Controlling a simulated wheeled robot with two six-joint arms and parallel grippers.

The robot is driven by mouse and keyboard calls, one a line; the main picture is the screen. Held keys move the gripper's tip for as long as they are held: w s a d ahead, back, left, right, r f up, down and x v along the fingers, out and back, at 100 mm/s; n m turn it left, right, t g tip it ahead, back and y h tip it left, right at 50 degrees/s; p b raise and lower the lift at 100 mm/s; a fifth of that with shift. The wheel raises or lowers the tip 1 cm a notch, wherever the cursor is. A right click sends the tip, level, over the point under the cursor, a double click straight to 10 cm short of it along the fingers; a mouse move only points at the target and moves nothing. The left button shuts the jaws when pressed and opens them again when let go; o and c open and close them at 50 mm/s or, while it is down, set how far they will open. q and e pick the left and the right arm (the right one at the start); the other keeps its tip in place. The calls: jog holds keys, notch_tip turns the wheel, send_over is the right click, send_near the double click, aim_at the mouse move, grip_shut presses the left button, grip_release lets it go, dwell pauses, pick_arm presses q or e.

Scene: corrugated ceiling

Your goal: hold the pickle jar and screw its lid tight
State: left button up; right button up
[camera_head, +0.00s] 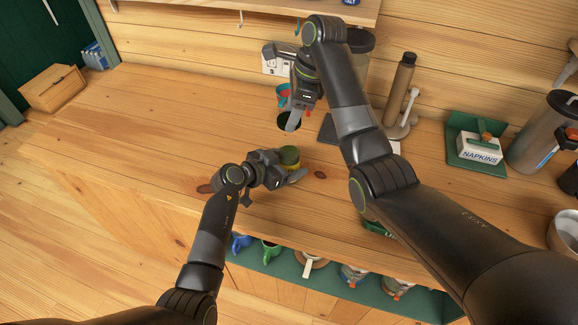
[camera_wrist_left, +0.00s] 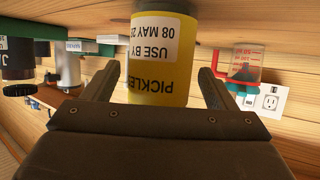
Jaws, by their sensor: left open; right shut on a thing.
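The pickle jar (camera_head: 289,157) stands on the wooden counter with its olive-green top showing. In the left wrist view the jar (camera_wrist_left: 160,70) shows a yellow label and a white use-by sticker. My left gripper (camera_head: 285,177) is open, low at the jar, with one finger on each side of it; a gap shows on the right side in the wrist view. My right gripper (camera_head: 293,118) is above and behind the jar, shut on a dark round piece with a green rim, which looks like the lid (camera_head: 284,122). The lid is apart from the jar.
A measuring cup with red marks (camera_wrist_left: 240,66) stands behind the jar. Mugs (camera_head: 270,250) sit on a shelf below the counter edge. The left counter is clear.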

pick_arm(q)
jog(key=shift+w+d+f, duration=0.1)
jog(key=shift+w+d, duration=0.05)
jog(key=shift+d, duration=0.05)
jog(key=c, duration=1.5)
jog(key=shift+o, duration=0.2)
pick_arm(e)
send_over(288, 145)
jog(key=shift+d+f, duration=0.25)
jog(key=shift+f, duration=1)
jog(key=shift+d+f, duration=0.2)
jog(key=shift+f, duration=1)
jog(key=shift+f, duration=0.1)
jog(key=shift+f, duration=0.8)
jog(key=shift+f, duration=0.6)
